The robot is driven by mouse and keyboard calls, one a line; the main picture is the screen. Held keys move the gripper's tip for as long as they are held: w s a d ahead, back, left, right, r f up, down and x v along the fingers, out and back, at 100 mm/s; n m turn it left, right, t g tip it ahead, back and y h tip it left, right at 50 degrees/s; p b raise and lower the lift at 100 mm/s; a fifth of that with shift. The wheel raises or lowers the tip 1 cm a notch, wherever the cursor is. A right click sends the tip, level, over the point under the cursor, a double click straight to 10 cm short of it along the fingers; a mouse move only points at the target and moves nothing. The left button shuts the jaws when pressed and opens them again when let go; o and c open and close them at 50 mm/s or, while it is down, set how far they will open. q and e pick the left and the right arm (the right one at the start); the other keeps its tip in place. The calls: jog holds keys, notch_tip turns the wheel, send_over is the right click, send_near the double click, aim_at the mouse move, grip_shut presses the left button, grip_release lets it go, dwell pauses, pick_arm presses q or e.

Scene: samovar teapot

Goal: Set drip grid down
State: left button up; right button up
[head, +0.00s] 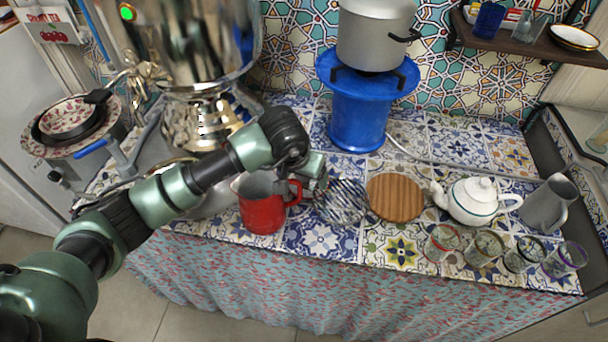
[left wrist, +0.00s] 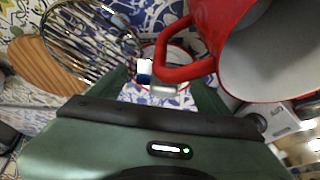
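The drip grid (head: 343,202) is a round wire grid, tilted just right of my left gripper (head: 316,188) in the head view. In the left wrist view the grid (left wrist: 88,38) fills the upper left, and its near edge meets the fingertips (left wrist: 154,80). My left gripper looks shut on that edge. I cannot tell whether the grid's lower edge touches the tiled counter (head: 335,240). The red jug (head: 263,213) stands close beside the gripper; its handle (left wrist: 188,70) passes very near the fingers in the left wrist view. My right gripper is not in view.
A round wooden board (head: 394,197) lies just right of the grid. A white teapot (head: 474,200), several glasses (head: 443,241) and a grey pitcher (head: 549,204) stand farther right. The large samovar (head: 205,50) and a blue burner (head: 358,112) stand behind. The counter's front edge is close.

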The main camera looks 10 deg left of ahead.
pick_arm(q)
jog(key=shift+r+p, duration=0.25)
jog(key=shift+p, duration=0.05)
jog(key=b+v, duration=0.1)
jog(key=v, duration=1.1)
jog(key=shift+s+f, duration=0.15)
